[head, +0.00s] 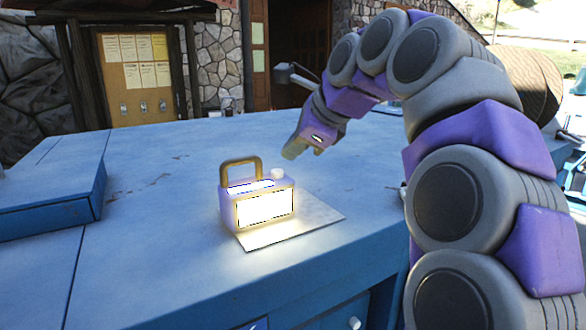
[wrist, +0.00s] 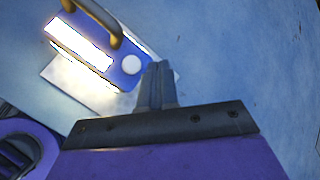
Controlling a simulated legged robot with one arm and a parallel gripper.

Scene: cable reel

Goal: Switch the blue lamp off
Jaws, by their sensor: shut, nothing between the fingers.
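The blue lamp (head: 265,205) stands upright on the blue workbench, on a pale square sheet (head: 318,214). Its front panel and top strip glow bright white. It has a brown arched handle (head: 241,162) and a round white button (head: 278,174) on top at the right. In the wrist view the lamp (wrist: 97,49) is at the upper left, with the white button (wrist: 132,64) near its end. My gripper (head: 293,152) is above and behind the lamp, to the right of the handle. In the wrist view my gripper (wrist: 158,68) is shut and empty, its tips beside the button in the picture.
The blue workbench (head: 150,250) is mostly clear around the lamp. A raised blue slab (head: 50,195) lies at the left. A large brown cable reel (head: 530,85) is behind my arm at the right. A notice board (head: 138,75) stands beyond the bench.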

